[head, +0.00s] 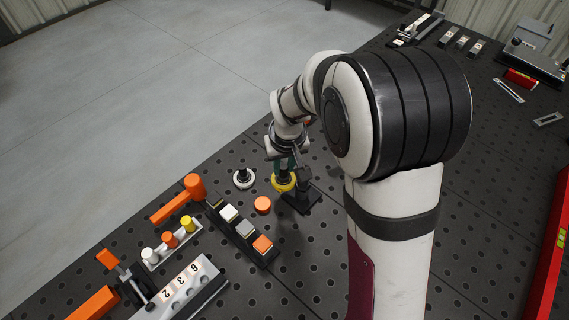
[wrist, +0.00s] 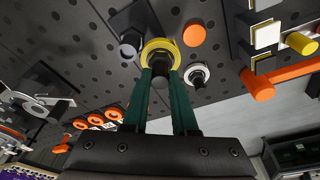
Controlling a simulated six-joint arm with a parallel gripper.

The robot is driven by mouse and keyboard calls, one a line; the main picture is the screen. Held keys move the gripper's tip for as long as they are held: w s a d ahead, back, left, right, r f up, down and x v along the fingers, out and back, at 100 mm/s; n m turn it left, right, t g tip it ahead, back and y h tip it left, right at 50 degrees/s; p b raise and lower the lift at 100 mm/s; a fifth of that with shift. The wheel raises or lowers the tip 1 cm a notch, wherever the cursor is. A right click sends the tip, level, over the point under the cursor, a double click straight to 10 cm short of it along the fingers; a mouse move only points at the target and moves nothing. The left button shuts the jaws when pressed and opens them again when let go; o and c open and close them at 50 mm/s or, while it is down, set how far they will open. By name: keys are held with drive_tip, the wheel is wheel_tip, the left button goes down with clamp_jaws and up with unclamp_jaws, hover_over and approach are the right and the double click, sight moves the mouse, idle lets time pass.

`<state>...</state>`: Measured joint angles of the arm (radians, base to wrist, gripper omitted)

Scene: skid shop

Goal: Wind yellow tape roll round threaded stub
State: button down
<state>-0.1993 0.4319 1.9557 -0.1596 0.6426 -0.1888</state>
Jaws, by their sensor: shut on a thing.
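The yellow tape roll (head: 283,186) is a yellow ring with a dark middle, low over the bench at the tip of my gripper (head: 284,170). In the wrist view the yellow tape roll (wrist: 174,45) is at the ends of two green fingers (wrist: 161,75). The fingers are shut on its dark core. Right beside it is a black bracket (head: 302,198) with a short grey round end (wrist: 129,45), which may be the threaded stub; no thread can be made out. I cannot tell whether the roll touches it.
A white ring with a black knob (head: 243,178) stands left of the roll. An orange disc (head: 263,205) lies in front. A black rack of coloured blocks (head: 262,259), an orange-handled tool (head: 178,201) and small capped pegs (head: 188,223) are nearer, at left.

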drive_tip(key=shift+w, duration=0.1)
drive_tip(key=shift+w+d, duration=0.3)
drive_tip(key=shift+w, duration=0.5)
drive_tip(key=shift+w+d, duration=0.55)
drive_tip(key=shift+w, duration=0.15)
drive_tip(key=d, duration=0.5)
drive_tip(key=shift+w+d, duration=0.15)
drive_tip(key=shift+w, duration=0.15)
